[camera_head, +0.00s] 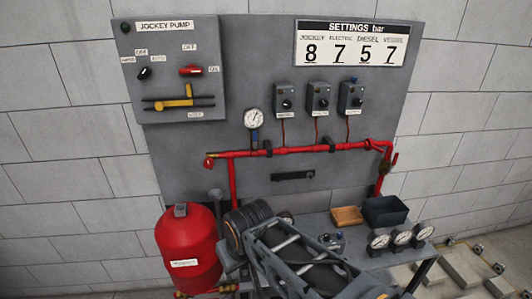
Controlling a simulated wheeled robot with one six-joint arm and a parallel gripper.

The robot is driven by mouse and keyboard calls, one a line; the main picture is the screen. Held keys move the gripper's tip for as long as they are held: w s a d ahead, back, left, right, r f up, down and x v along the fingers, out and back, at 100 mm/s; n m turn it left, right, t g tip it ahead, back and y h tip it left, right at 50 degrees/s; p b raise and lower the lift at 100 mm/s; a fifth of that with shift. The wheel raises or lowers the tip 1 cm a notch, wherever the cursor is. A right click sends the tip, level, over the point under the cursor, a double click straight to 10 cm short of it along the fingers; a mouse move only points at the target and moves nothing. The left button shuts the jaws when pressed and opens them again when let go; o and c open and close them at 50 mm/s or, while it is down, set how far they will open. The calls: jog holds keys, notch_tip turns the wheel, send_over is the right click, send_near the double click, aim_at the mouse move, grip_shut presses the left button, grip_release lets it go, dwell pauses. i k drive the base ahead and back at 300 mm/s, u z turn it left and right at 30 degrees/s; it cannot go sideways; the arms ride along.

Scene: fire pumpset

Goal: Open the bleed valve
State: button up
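A red pipe (290,151) runs across the grey panel. At its left end is a small red fitting with a yellowish tip (209,161). At its right end, a small valve-like fitting with a dark red handle (394,160) sits beside the downward bend. I read no label naming either one as the bleed valve, and their open or shut positions are too small to tell. My dark grey arm crosses the bottom middle, in front of the bench and below the pipe. I cannot make out my gripper or its fingers.
A round gauge (254,119) stands above the pipe; three switch boxes (318,97) hang higher. A jockey pump box (168,68) is upper left. A red tank (188,250) stands lower left. The bench holds a wooden block (347,215), a black bin (385,211) and three gauges (401,238).

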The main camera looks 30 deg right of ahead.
aim_at(208, 163)
jog(key=z, duration=1.6)
jog(key=k, duration=0.8)
jog(key=u, duration=1.05)
jog(key=i, duration=1)
jog(key=k, duration=0.55)
jog(key=u, duration=1.65)
jog(key=i, duration=1.2)
jog(key=z, duration=0.75)
